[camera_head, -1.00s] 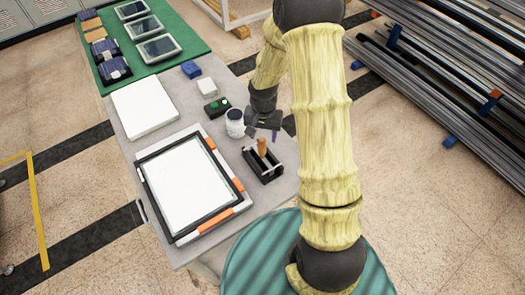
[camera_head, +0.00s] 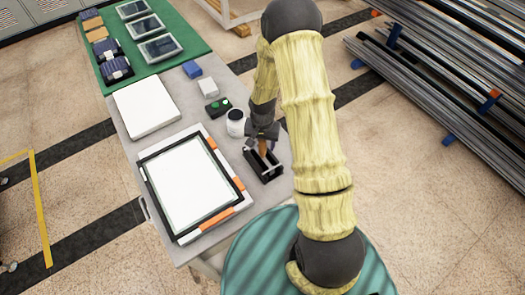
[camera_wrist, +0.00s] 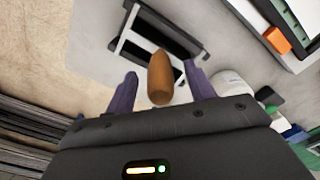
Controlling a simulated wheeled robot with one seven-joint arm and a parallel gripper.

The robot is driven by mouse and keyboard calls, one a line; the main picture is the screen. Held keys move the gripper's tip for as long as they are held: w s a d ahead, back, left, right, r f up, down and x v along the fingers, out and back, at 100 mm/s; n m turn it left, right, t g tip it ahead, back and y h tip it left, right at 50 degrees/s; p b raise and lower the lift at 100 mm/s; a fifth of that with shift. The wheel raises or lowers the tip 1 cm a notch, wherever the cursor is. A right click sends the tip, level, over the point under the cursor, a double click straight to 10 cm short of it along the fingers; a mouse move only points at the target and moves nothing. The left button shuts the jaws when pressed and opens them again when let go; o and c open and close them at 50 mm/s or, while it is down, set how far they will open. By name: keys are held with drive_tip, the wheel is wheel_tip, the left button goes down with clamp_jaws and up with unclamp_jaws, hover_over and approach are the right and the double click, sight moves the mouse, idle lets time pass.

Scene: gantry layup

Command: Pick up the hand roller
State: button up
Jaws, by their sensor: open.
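The hand roller (camera_wrist: 160,78) shows in the wrist view as a brown, rounded handle pointing up toward my gripper. Its lower part is hidden inside a black holder (camera_wrist: 136,20) on the grey table. My gripper (camera_wrist: 160,90) is open, with one purple finger on each side of the handle and gaps visible. In the head view, my gripper (camera_head: 263,138) is directly above the holder (camera_head: 266,168), and the brown handle (camera_head: 262,146) shows just below it, partly covered.
A white jar (camera_head: 236,123) stands close to the left of my gripper. A black-framed white panel (camera_head: 190,180) lies left of the holder. A small dark box with green buttons (camera_head: 217,107), a white block (camera_head: 208,87) and a blue block (camera_head: 192,68) sit farther back.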

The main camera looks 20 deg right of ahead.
clamp_jaws()
idle(0.3)
drive_tip(key=shift+w+r, duration=0.1)
drive_tip(key=shift+r, duration=0.05)
drive_tip(key=shift+r, duration=0.6)
wheel_tip(320, 180, up, 9)
drive_tip(key=shift+f+b, duration=0.2)
drive_tip(key=shift+b, duration=0.95)
